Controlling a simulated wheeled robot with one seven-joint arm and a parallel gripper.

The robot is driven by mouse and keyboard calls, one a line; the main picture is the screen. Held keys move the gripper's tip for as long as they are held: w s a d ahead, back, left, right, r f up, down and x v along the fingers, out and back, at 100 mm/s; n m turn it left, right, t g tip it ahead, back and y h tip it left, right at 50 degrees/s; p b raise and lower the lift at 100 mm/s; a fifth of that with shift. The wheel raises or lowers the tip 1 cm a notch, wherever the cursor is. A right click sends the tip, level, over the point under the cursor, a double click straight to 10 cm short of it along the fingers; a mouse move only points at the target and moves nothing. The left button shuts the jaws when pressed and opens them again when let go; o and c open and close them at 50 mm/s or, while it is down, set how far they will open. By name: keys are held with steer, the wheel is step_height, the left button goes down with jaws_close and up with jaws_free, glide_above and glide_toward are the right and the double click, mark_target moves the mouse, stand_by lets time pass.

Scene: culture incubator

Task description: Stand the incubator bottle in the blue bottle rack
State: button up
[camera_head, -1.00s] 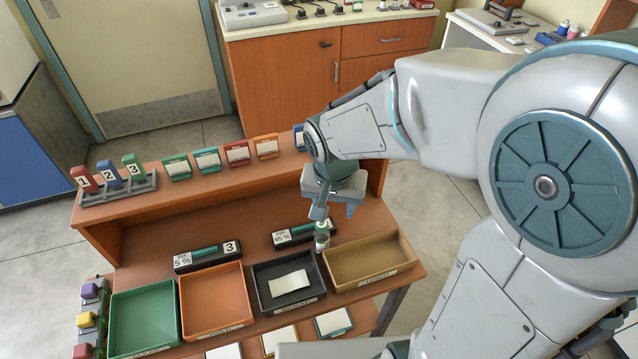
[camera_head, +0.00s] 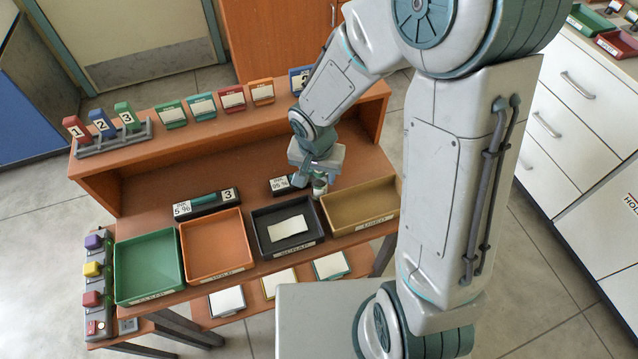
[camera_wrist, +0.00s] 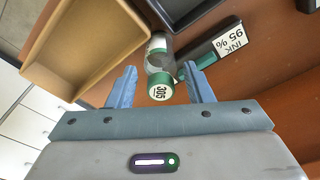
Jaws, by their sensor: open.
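A small clear bottle (camera_wrist: 157,60) with a green cap marked 305 is on the brown desk, seen in the wrist view from the cap end. It also shows in the head view (camera_head: 319,186), partly hidden by my gripper. My gripper (camera_wrist: 159,75) is open. One blue finger is on each side of the bottle's cap end, with a visible gap on both sides. In the head view my gripper (camera_head: 308,178) is right at the bottle. I cannot make out a blue bottle rack in either view.
A dark ink block (camera_wrist: 213,51) marked 95 % lies close beside the bottle. The tan tray (camera_head: 361,207) and black tray (camera_head: 287,228) are in front, with orange (camera_head: 212,248) and green (camera_head: 149,267) trays to the left. A raised shelf (camera_head: 230,122) runs behind.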

mark_target(319, 180)
steer(key=f, duration=0.2)
steer(key=w+f, duration=0.1)
steer(key=f, duration=0.1)
steer(key=shift+d+f, duration=0.15)
steer(key=shift+f, duration=0.2)
steer(key=c, duration=0.8)
steer(key=shift+r, duration=0.1)
steer(key=shift+c, duration=0.2)
